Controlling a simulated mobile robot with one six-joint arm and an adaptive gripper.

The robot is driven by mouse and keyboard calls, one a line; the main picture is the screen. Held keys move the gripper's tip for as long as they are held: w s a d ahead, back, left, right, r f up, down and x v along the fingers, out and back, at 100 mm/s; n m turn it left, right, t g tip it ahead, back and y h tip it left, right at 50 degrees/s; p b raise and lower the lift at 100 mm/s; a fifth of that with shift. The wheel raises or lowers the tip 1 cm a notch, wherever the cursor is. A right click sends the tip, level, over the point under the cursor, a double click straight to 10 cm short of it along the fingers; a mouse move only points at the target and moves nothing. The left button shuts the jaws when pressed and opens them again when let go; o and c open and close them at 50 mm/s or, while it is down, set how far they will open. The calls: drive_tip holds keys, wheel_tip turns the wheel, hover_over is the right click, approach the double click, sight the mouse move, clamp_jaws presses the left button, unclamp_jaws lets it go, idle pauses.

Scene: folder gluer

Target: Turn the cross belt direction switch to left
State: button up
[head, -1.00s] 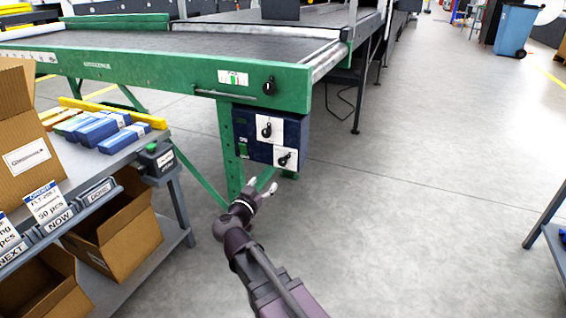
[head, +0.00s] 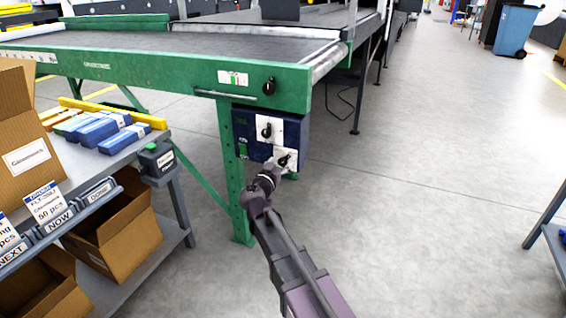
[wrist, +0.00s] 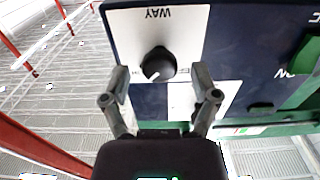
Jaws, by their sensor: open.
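A blue control box (head: 295,130) hangs under the green conveyor frame, with two black rotary switches on white plates. The lower switch (head: 285,159) is at the box's bottom right, partly covered by my gripper (head: 277,168). In the wrist view, which looks upside down, a black knob (wrist: 158,64) sits on a white plate (wrist: 190,30) with inverted lettering "WAY". Its white mark points to the picture's lower left. My gripper (wrist: 160,82) is open, its fingers on either side of the knob in the picture; contact cannot be told.
The upper switch (head: 266,131) is just above, and another black knob (head: 269,87) is on the green frame (head: 150,75). A green button (wrist: 306,55) shows in the wrist view.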

drive_tip(key=shift+w+d, duration=0.25)
drive_tip(key=shift+w, duration=0.4)
clamp_jaws()
